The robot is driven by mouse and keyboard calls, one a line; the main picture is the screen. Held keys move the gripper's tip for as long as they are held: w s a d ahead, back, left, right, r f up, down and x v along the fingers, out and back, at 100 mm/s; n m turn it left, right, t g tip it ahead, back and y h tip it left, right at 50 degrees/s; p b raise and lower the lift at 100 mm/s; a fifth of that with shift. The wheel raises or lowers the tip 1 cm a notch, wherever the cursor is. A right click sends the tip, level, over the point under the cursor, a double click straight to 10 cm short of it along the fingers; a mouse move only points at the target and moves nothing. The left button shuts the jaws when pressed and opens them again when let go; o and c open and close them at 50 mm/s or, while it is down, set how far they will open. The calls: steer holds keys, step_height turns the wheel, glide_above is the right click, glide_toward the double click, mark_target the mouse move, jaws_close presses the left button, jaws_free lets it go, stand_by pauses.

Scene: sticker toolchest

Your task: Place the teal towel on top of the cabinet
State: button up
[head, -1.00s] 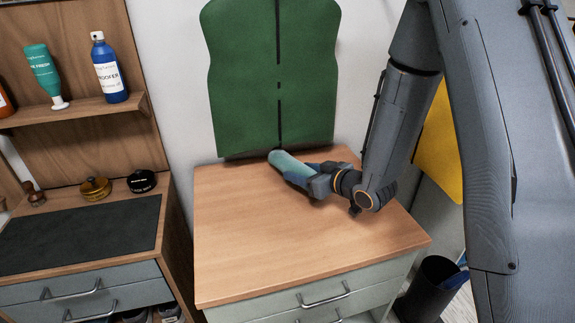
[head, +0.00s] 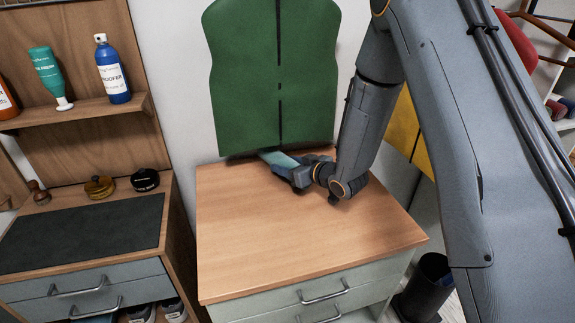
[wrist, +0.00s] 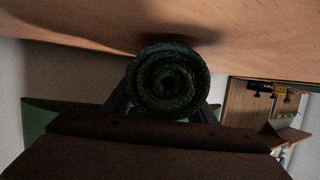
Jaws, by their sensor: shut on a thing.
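The teal towel (head: 277,159) is rolled up. My gripper (head: 292,170) is shut on it, over the back part of the cabinet's wooden top (head: 300,235). In the wrist view the towel (wrist: 167,82) shows its dark spiral end between my fingers, with the wooden surface (wrist: 80,22) close by and a shadow on it. I cannot tell whether the towel touches the top. Part of the towel is hidden by my gripper.
A green panel (head: 240,80) hangs on the wall behind the cabinet. At the left is a wooden unit with a dark mat (head: 80,232), small tins and bottles on a shelf (head: 90,115). A dark bin (head: 425,285) stands at the right. The front of the cabinet top is clear.

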steer(key=shift+f, duration=0.1)
steer(key=o, duration=1.3)
